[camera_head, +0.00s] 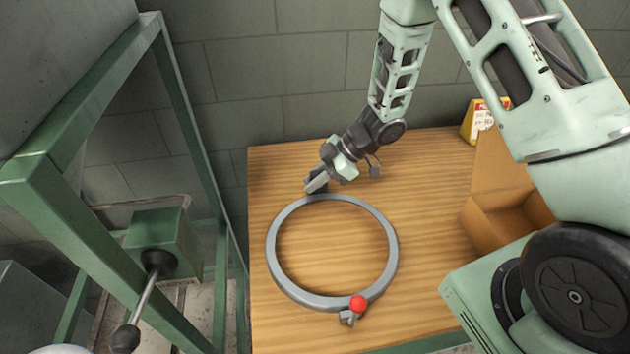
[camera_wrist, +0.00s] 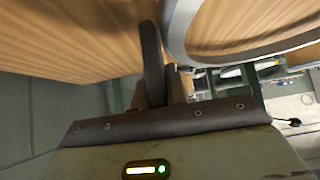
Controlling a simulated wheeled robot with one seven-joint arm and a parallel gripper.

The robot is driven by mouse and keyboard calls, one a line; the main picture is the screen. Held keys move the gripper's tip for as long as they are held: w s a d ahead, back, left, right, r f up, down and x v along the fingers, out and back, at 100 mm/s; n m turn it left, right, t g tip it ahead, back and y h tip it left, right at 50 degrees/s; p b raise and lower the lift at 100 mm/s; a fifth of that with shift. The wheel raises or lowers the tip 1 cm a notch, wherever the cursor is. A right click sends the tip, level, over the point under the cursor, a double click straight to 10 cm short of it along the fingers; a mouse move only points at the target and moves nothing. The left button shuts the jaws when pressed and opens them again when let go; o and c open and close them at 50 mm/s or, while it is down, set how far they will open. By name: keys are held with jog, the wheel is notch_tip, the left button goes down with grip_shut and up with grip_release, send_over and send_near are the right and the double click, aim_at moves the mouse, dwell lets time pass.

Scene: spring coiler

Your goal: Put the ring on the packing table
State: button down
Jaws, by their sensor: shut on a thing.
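The ring (camera_head: 320,300) is a large grey metal hoop over the packing table (camera_head: 425,175), a wood-topped table. It looks roughly level, but I cannot tell whether it rests on the wood or hangs slightly above it. A red ball knob (camera_head: 357,303) and a small clamp sit at its near side. My gripper (camera_head: 316,188) is shut on the ring's far edge, reaching from the back of the table. In the wrist view the fingers (camera_wrist: 160,75) are beside the ring's band (camera_wrist: 178,32), with the wood behind; the exact contact is hidden.
A green machine frame (camera_head: 80,230) with a lever (camera_head: 145,300) is at the left. A block wall (camera_head: 280,70) closes the back.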

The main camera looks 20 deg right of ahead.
jog(key=shift+f, duration=0.5)
jog(key=c, duration=1.4)
grip_release()
